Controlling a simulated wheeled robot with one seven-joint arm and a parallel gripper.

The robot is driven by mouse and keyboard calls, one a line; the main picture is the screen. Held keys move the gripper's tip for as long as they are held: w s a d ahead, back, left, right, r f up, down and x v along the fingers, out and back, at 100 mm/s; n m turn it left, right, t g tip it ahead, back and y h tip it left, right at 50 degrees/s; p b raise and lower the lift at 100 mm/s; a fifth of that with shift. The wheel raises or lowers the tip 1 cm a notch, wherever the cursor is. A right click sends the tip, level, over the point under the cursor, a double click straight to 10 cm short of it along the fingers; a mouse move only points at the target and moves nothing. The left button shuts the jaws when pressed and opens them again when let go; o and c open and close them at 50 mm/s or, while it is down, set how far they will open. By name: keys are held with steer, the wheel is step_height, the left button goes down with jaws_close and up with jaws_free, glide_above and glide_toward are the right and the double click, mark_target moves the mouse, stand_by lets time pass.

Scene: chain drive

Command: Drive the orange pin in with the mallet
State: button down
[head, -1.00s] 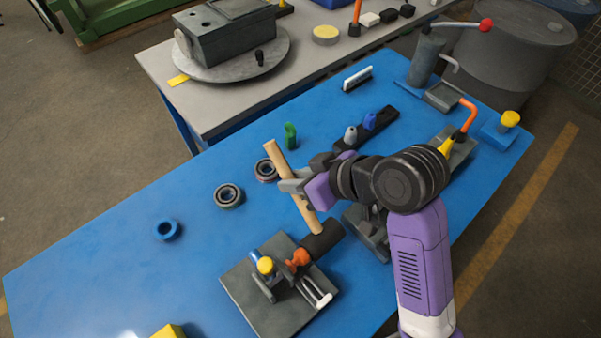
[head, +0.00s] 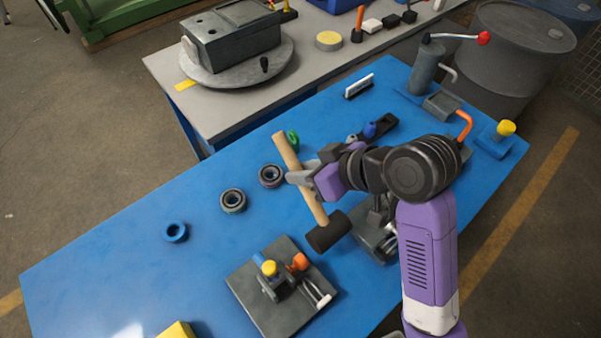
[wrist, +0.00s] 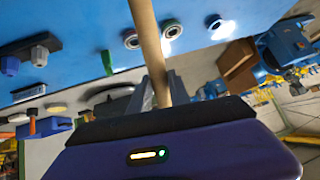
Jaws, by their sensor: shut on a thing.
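My gripper (head: 303,178) is shut on the wooden handle of the mallet (head: 327,232). The mallet hangs tilted, its dark head at the lower end, to the upper right of the fixture plate. The handle also crosses the wrist view (wrist: 150,45). The orange pin (head: 298,262) stands in the grey fixture (head: 258,304) at the front of the blue table. The mallet head is apart from the pin in the picture. A yellow-topped part (head: 269,268) and a blue part (head: 258,258) sit just left of the pin. How deep the pin sits cannot be told.
Another grey fixture (head: 372,238) stands under my arm. A green part (head: 293,140) is behind the mallet handle. The table's left part is mostly clear.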

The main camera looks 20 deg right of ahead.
steer(key=r, duration=0.1)
steer(key=d+r, duration=0.1)
steer(key=r, duration=0.1)
steer(key=shift+w+r, duration=0.1)
steer(key=shift+w, duration=0.1)
steer(key=shift+s+d, duration=0.1)
stand_by(0.6)
